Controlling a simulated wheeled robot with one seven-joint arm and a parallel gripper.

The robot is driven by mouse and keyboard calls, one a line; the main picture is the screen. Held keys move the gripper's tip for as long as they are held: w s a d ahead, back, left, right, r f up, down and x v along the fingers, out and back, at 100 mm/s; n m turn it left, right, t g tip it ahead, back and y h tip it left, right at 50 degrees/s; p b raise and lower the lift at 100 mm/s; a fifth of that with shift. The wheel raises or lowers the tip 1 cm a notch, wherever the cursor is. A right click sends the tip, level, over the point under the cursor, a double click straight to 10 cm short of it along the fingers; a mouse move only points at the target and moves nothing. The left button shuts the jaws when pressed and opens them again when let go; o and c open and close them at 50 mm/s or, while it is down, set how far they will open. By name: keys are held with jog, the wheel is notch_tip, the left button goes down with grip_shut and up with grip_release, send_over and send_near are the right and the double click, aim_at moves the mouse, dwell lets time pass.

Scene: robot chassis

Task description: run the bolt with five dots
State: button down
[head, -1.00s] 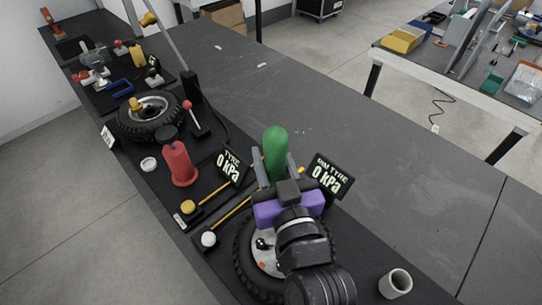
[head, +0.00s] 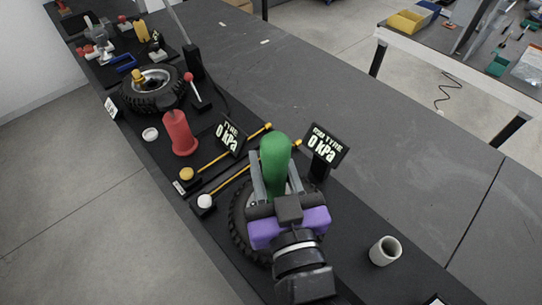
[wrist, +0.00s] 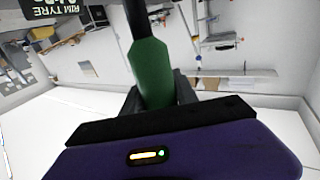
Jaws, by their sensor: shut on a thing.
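My gripper (head: 276,180) is shut on a green-handled tool (head: 274,155). Its grey fingers flank the green handle. In the wrist view the green grip (wrist: 153,75) narrows to a dark shaft, whose far end is out of frame. The gripper's purple body hangs over the near wheel (head: 238,225) on the bench and covers most of its hub. No bolt and no dot marks can be made out in either current view. I cannot tell whether the tool touches anything.
A "RIM TYRE 0 kPa" sign (head: 325,146) stands just right of the tool, and a "TYRE 0 kPa" sign (head: 230,136) stands left. A red cylinder (head: 180,135), a second wheel (head: 152,90) and a grey cup (head: 385,251) are on the bench. The bench's right side is clear.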

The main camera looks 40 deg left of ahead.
jog(key=shift+r, duration=0.15)
jog(key=shift+f+b, duration=2.55)
jog(key=shift+f, duration=0.3)
jog(key=shift+f+b, duration=0.3)
jog(key=shift+f, duration=0.2)
